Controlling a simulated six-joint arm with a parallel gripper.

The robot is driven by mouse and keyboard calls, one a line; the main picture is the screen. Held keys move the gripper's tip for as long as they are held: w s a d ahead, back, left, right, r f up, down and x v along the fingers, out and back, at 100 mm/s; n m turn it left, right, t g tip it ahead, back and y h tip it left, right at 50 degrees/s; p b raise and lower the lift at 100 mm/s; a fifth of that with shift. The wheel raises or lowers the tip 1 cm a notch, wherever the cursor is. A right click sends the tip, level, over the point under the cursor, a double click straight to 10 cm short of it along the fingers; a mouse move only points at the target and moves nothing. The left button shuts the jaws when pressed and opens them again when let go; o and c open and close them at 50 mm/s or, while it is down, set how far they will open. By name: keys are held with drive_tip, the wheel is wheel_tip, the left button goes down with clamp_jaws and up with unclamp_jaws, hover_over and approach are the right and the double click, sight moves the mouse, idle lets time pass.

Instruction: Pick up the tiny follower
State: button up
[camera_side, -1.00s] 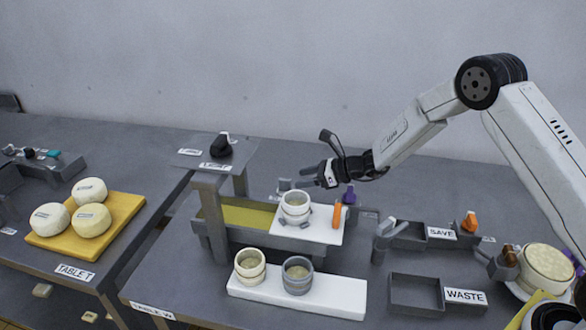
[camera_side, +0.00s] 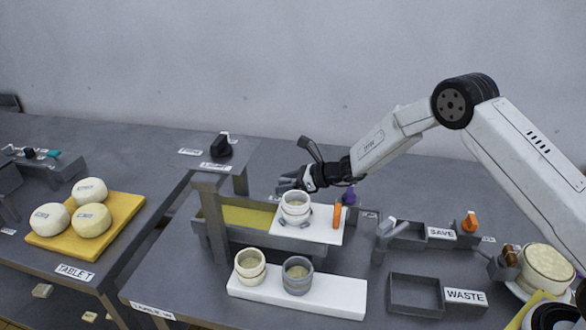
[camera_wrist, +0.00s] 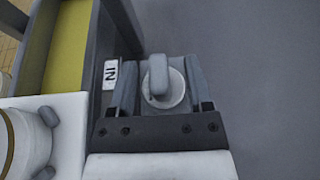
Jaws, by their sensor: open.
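The tiny follower appears to be the small pale disc with an upright grey rounded knob (camera_wrist: 159,82), seen from above in the wrist view. It rests on a grey stand beside an IN label (camera_wrist: 110,75). My gripper (camera_wrist: 161,68) is open, with one finger on each side of the follower. Gaps show between the fingers and the knob; whether they touch the disc is unclear. In the side view my gripper (camera_side: 287,182) is low behind the white ringed mould (camera_side: 295,205), and it hides the follower there.
The white mould stands on a white board (camera_side: 322,234) close by, with an orange piece (camera_side: 336,216) on it. A trough with a yellow floor (camera_side: 245,217) lies left of my gripper. Two more moulds stand in front on a white slab (camera_side: 335,297). The wrist view shows bare grey surface at right.

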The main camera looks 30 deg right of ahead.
drive_tip(key=shift+x, duration=1.1)
drive_tip(key=shift+c, duration=0.2)
clamp_jaws()
